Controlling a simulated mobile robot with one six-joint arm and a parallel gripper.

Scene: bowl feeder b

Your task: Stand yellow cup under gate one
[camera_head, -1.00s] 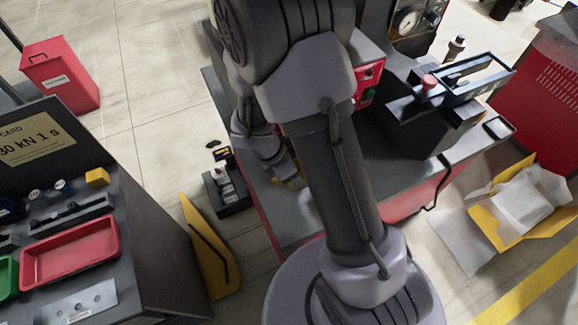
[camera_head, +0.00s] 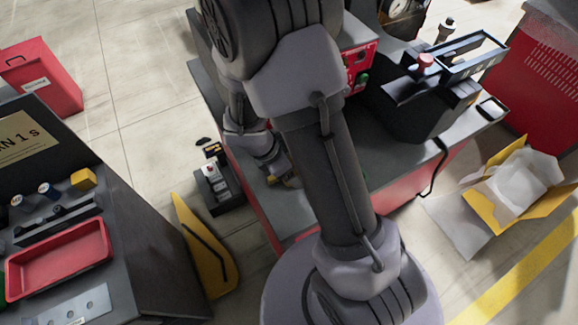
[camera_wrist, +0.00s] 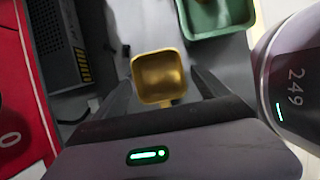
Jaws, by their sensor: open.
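The yellow cup (camera_wrist: 160,77) is a small square open cup with a short tab at its near side. In the wrist view it stands on a grey surface, between and just beyond the tips of my gripper (camera_wrist: 160,88). The fingers are spread apart, one on each side, and I cannot tell whether either touches it. In the head view my gripper (camera_head: 275,172) is low over the near-left part of the grey bench, with a bit of yellow beside it. I cannot make out gate one in either view; my arm hides much of the bench.
A green tray (camera_wrist: 217,15) lies just beyond the cup, to the right. A dark box with yellow stripes (camera_wrist: 60,40) is at left. A black fixture (camera_head: 425,100) stands on the bench's right half. Another bench with a red tray (camera_head: 60,258) is at lower left.

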